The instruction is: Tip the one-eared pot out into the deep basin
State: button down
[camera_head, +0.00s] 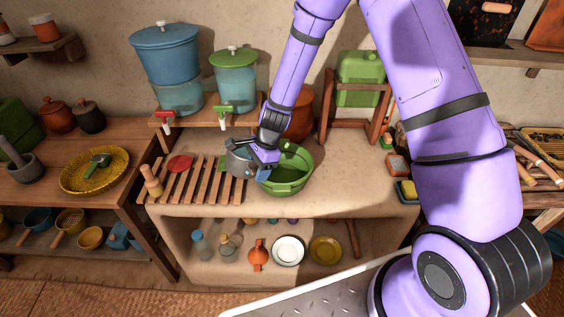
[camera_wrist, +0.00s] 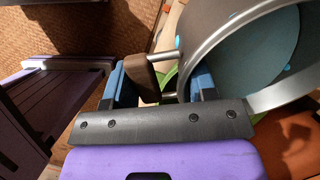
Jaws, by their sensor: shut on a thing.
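The one-eared pot (camera_head: 238,163) is a grey metal pot, held above the worktop at the left rim of the deep basin. In the wrist view the pot's rim (camera_wrist: 222,42) and bluish inside fill the upper right, with small bright blue spots in it. My gripper (camera_head: 263,157) is shut on the pot's brown ear (camera_wrist: 140,78), between its blue fingers. The deep basin (camera_head: 288,186) is green and round, standing right of the slatted rack. My gripper and the pot hide part of its left side. I cannot tell exactly how far the pot tilts.
A wooden slatted rack (camera_head: 190,183) lies to the left with a red disc (camera_head: 179,163) on it. Blue (camera_head: 165,50) and green (camera_head: 233,75) water dispensers with taps stand on a shelf behind. A green canister (camera_head: 361,68) stands at the back right. The worktop right of the basin is partly clear.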

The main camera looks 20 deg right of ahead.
jog(key=shift+w+d+f+y, duration=0.1)
jog(key=shift+d+y, duration=0.35)
jog(key=shift+y, duration=0.05)
jog(key=shift+w+d+f+y, duration=0.1)
jog(key=shift+d+y, duration=0.3)
jog(key=shift+w+d+r+g+y, duration=0.2)
jog(key=shift+d+r+g+y, duration=0.25)
jog(key=shift+d+y, duration=0.4)
dwell(0.4)
jog(key=shift+w+d+f+y, duration=0.1)
jog(key=shift+d+f+y, duration=0.15)
jog(key=shift+d+y, duration=0.35)
dwell(1.0)
jog(key=shift+d+r+g+y, duration=0.1)
jog(key=shift+r+g+y, duration=0.25)
jog(key=shift+y, duration=0.6)
dwell(0.4)
jog(key=shift+w+d+f+y, duration=0.1)
jog(key=shift+d+f+y, duration=0.25)
jog(key=shift+y, duration=0.55)
dwell(0.4)
jog(key=shift+w+d+r+g+y+b, duration=0.1)
jog(key=shift+d+r+g+y+b, duration=0.25)
jog(key=shift+y, duration=0.55)
dwell(0.5)
jog(key=shift+d+f, duration=0.1)
jog(key=shift+f, duration=0.1)
